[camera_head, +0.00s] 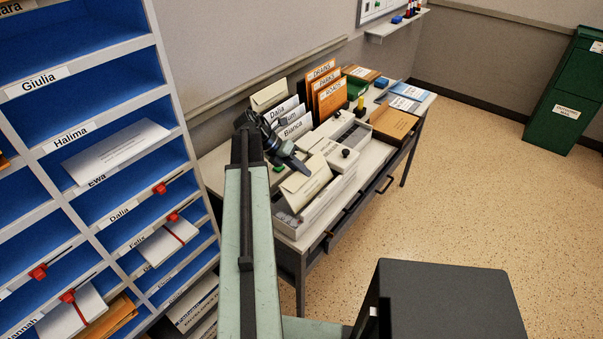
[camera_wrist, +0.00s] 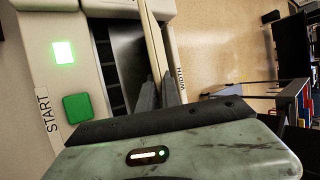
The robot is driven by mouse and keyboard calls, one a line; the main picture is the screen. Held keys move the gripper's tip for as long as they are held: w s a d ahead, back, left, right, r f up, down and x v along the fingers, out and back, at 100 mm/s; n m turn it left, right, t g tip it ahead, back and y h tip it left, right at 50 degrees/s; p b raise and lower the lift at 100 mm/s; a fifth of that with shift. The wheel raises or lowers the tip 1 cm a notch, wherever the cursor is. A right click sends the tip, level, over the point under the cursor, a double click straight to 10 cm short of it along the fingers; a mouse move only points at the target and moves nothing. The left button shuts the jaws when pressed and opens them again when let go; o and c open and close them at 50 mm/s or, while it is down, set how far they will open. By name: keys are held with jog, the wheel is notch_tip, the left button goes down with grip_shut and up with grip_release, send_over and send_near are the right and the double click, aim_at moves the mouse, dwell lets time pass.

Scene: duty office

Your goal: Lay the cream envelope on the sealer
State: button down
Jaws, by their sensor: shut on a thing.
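A cream envelope (camera_head: 305,183) hangs tilted below my gripper (camera_head: 303,168) in the head view. My gripper is shut on it, above the front part of the desk. In the wrist view my gripper's grey fingers (camera_wrist: 159,95) point at a pale machine, which looks like the sealer (camera_wrist: 35,22). It has a lit panel (camera_wrist: 64,52), a green START button (camera_wrist: 78,106) and a dark slotted bed (camera_wrist: 104,60). The envelope seems to show there only as a thin pale edge between the fingers. I cannot tell whether it touches the sealer.
On the desk (camera_head: 425,105), a rack of labelled white and orange dividers (camera_head: 327,90) stands behind. A long tray (camera_head: 330,205) lies in front, and a brown box (camera_head: 393,122) sits farther right. Pigeonholes (camera_head: 95,130) rise at the left.

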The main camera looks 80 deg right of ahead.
jog(key=c, duration=1.5)
grip_release()
jog(key=p+v, duration=0.5)
jog(key=v, duration=0.2)
jog(key=shift+w+a+r+p, duration=0.1)
jog(key=shift+w+r+p, duration=0.15)
jog(key=shift+p, duration=0.15)
